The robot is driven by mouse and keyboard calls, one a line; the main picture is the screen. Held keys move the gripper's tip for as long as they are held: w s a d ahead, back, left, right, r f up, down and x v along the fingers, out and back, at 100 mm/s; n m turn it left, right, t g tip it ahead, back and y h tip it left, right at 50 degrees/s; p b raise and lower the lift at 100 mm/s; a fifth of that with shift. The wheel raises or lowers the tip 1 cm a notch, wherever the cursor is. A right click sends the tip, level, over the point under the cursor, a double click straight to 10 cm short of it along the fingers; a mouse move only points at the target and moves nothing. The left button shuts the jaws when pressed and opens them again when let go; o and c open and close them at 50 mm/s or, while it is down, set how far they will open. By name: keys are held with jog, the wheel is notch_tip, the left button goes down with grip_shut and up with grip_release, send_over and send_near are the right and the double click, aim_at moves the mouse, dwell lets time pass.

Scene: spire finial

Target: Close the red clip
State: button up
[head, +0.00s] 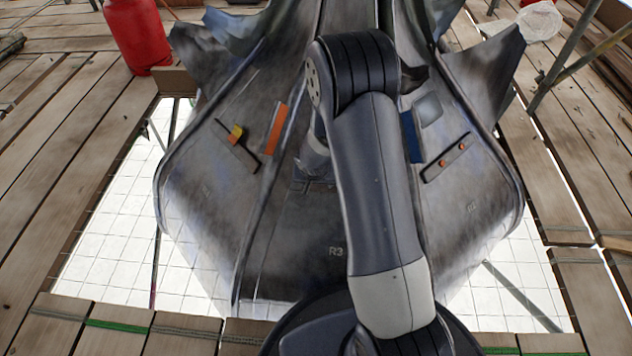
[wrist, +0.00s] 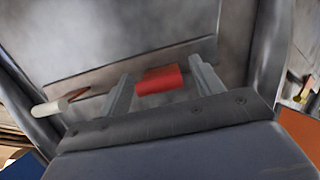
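The red clip (wrist: 160,80) is a small red block on a flat metal strip (wrist: 140,66) fixed to the grey panel in the wrist view. My gripper (wrist: 161,72) is open, with one finger on each side of the clip. In the head view, my arm covers the red clip and the gripper's fingertips.
A white cylinder with a brown tip (wrist: 68,103) lies left of my gripper. In the head view, a yellow-and-orange clip (head: 236,133) sits on the left panel and a strip with two orange studs (head: 447,159) on the right one. Wooden planks (head: 60,130) surround the spire.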

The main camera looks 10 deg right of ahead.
jog(key=c, duration=0.9)
jog(key=shift+c, duration=0.2)
